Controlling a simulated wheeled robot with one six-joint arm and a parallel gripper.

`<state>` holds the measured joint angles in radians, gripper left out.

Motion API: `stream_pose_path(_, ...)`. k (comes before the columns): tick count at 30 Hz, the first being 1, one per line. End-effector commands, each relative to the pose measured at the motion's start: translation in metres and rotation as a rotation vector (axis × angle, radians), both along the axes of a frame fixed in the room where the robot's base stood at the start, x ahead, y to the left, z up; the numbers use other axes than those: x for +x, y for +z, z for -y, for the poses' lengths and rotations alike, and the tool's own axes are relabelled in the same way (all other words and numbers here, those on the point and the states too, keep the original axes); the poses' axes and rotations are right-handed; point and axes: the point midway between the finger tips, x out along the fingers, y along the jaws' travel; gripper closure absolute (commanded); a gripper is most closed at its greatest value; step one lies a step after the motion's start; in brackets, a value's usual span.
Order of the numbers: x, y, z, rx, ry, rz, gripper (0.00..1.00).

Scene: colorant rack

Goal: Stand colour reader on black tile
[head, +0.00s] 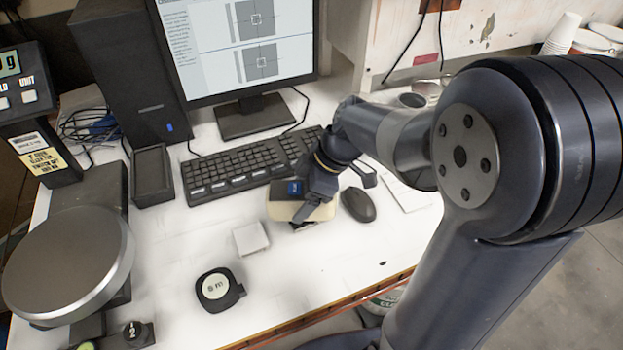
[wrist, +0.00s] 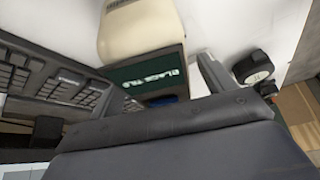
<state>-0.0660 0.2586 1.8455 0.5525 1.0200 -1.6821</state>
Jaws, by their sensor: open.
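My gripper (head: 308,208) is open, low over the desk at this block. One finger shows at the right of the lettering in the wrist view. The gripper hides part of both things.
A keyboard (head: 240,165) lies behind and a mouse (head: 358,204) close on the right. A white square piece (head: 250,238) and a black round-faced device (head: 218,288) lie in front. A scale with a round plate (head: 68,262) stands left. The front desk is mostly clear.

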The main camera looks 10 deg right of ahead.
Motion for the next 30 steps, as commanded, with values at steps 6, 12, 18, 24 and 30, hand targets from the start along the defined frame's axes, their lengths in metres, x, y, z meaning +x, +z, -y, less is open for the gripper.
stream_pose_path(6, -0.001, 0.035, 0.018, 0.0, -0.004, 0.007, 0.22)
stream_pose_path(12, -0.003, 0.074, 0.038, 0.0, -0.003, 0.006, 0.22)
stream_pose_path(18, -0.005, 0.1, 0.05, 0.001, -0.001, 0.003, 0.22)
stream_pose_path(24, -0.006, 0.108, 0.055, 0.0, -0.001, 0.0, 0.22)
stream_pose_path(30, -0.006, 0.108, 0.054, 0.0, 0.0, 0.0, 0.22)
